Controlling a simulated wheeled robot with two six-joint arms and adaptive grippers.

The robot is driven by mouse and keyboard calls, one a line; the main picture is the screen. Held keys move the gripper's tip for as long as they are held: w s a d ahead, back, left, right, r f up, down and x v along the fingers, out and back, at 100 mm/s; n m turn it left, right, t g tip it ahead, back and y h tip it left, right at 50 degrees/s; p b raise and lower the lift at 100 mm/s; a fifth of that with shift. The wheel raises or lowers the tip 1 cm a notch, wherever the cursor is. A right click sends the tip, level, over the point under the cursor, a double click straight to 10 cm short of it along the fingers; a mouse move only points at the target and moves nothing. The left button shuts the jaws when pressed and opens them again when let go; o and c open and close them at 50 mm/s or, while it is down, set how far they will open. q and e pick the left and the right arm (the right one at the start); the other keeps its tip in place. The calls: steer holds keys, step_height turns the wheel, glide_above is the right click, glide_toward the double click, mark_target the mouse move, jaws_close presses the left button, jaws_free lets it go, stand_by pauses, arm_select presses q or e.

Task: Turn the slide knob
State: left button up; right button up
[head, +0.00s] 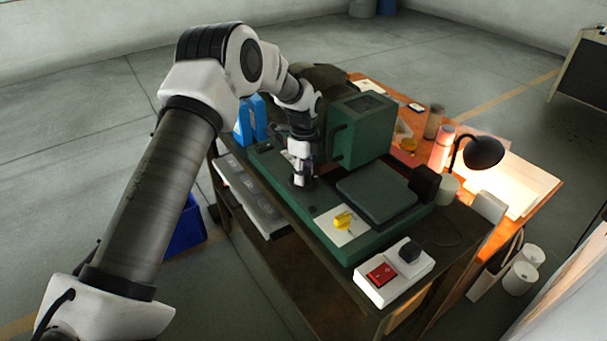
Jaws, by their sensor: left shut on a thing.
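My left gripper (302,178) reaches down onto the green machine base (349,250) on the bench. It is shut on a dark, round knob-like part (300,187) at the base's top surface, left of the flat dark plate. The fingers hide most of this part, so its turn angle cannot be told. A yellow knob (343,220) sits on a pale square plate (336,234) nearer the front of the base. It is apart from my gripper. My right gripper is not in view.
A green box-like head (361,132) stands behind my gripper. A white box with a red switch (382,273) and a black plug is at the bench's front corner. A black lamp (483,152) and cylinders stand at right. Floor at left is mostly clear.

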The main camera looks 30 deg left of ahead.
mark_target(304, 171)
arm_select(q)
steer(key=m, duration=0.4)
steer(key=shift+f+m+b, duration=0.1)
steer(key=shift+m+b, duration=0.2)
steer(key=shift+b, duration=0.05)
steer(key=m, duration=0.5)
stand_by(0.3)
steer(key=o, duration=1.1)
steer(key=shift+o, duration=0.2)
step_height(304, 171, up, 12)
